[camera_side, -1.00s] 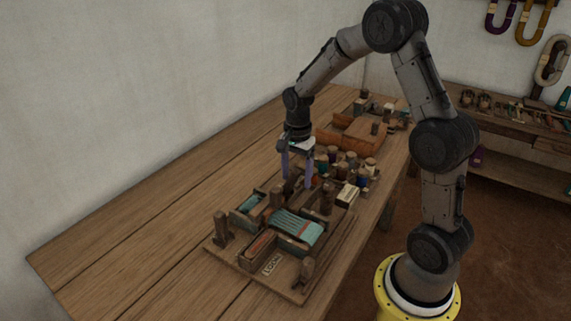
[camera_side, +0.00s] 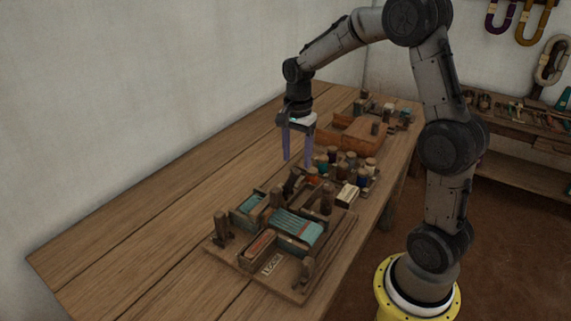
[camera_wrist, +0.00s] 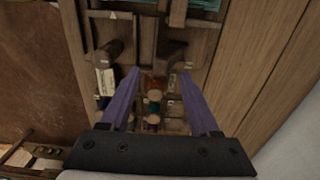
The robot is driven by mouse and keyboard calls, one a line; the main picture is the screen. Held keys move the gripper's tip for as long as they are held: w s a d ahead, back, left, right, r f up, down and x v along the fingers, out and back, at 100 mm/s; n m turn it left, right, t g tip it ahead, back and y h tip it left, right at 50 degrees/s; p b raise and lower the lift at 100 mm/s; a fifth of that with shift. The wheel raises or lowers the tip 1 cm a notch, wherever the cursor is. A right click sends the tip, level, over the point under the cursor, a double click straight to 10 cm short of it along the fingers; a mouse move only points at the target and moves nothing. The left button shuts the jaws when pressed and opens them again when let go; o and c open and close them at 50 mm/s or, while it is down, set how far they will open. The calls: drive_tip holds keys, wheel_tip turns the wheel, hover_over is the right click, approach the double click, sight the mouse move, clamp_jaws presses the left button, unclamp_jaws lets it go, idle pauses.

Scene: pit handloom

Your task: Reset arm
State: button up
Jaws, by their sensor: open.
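My gripper (camera_side: 297,160) hangs above the wooden table, over the far end of the loom board (camera_side: 340,248), with its two purple fingers pointing down. The fingers are apart and nothing shows between them. The wrist view also shows my gripper (camera_wrist: 164,75), with the board's wooden posts and several spools below it. The loom board carries teal threads (camera_side: 297,226), upright wooden pegs and a small label marked "LOOM" (camera_side: 271,264).
Several thread spools (camera_side: 350,166) stand in a group just right of my gripper. The table's left side (camera_side: 150,220) is bare. A shelf (camera_side: 515,125) with tools stands at the back right.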

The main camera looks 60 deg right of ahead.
drive_tip(key=s+a+r+n+t, duration=0.4)
drive_tip(key=s+a+r, duration=0.2)
drive_tip(key=a+r, duration=0.45)
drive_tip(key=s+a+n+t, duration=0.1)
drive_tip(key=s+a+n, duration=0.1)
drive_tip(key=s+n, duration=1.2)
drive_tip(key=shift+s+a+f+t, duration=0.2)
drive_tip(key=shift+a+f+t, duration=0.1)
drive_tip(key=shift+a, duration=0.05)
